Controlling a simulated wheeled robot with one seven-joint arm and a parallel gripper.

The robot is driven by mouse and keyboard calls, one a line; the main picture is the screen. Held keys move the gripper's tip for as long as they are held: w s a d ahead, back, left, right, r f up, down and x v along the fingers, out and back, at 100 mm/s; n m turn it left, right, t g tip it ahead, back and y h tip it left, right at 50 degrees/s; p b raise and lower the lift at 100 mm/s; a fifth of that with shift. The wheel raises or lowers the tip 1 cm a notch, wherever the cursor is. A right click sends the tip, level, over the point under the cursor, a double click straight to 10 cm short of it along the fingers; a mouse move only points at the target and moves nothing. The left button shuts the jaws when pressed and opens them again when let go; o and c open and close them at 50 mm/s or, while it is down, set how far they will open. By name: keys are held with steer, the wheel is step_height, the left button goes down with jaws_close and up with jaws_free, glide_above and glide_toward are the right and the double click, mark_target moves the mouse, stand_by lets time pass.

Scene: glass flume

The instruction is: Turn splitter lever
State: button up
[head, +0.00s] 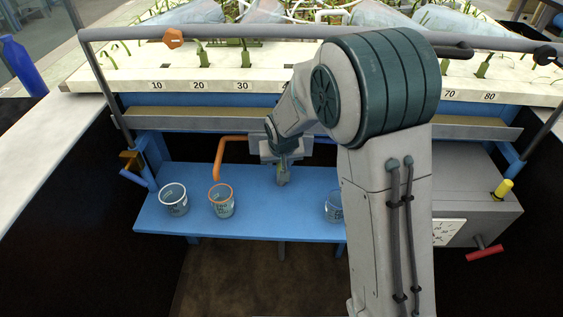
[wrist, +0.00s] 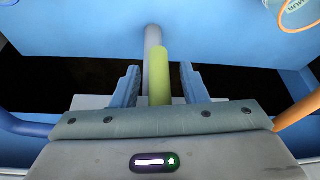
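A yellow-green bar (wrist: 159,75), which looks like the splitter lever's handle, stands between my two blue fingers in the wrist view. Visible gaps lie on both sides of it. My gripper (wrist: 164,88) is open around the bar and does not appear to touch it. A grey rounded rod (wrist: 153,38) shows beyond the bar; I cannot tell whether they are joined. In the head view my gripper (head: 283,180) is small, over the back of the blue shelf, and my arm hides much of the area to its right.
On the blue shelf (head: 260,220) stand a white-rimmed beaker (head: 174,199), an orange-rimmed beaker (head: 221,201) and a partly hidden beaker (head: 333,207). An orange pipe (head: 219,158) bends beside my gripper. A grey box (head: 480,215) with a red handle (head: 485,252) is at right.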

jaws_close()
steer(key=shift+d, duration=0.15)
